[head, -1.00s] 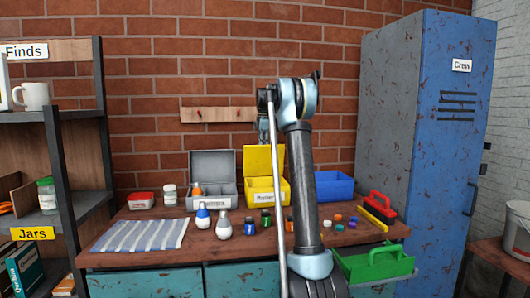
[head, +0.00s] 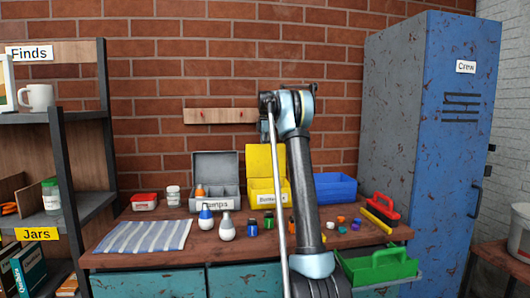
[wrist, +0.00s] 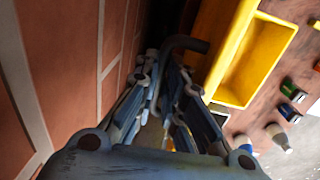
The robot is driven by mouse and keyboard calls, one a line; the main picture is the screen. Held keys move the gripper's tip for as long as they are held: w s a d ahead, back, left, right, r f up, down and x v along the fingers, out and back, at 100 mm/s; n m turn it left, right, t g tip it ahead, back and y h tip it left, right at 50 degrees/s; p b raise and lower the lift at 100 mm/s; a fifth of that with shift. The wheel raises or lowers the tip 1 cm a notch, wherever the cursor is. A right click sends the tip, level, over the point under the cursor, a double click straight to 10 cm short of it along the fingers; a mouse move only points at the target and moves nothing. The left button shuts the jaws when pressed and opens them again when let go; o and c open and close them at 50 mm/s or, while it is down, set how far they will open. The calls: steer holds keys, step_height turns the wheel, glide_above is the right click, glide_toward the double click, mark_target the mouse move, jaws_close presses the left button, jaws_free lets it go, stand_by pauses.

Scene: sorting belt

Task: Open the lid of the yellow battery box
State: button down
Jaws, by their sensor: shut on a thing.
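The yellow battery box (head: 264,197) stands on the workbench, with a label on its front. Its yellow lid (head: 260,162) is raised and stands upright at the back of the box. In the wrist view the open yellow box (wrist: 257,62) shows at upper right. My gripper (wrist: 160,62) is shut on the dark curved handle (wrist: 187,43) beside the yellow lid. In the head view the gripper is mostly hidden by my arm, just above and behind the lid's top edge.
A grey box (head: 215,178) with a raised lid stands left of it, and a blue bin (head: 336,187) right. Bulbs (head: 227,227) and several small batteries stand in front. A brick wall (head: 160,80) is close behind. A striped cloth (head: 145,236) lies at left.

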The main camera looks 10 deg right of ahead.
steer(key=shift+r, duration=0.1)
steer(key=c, duration=1.7)
jaws_free()
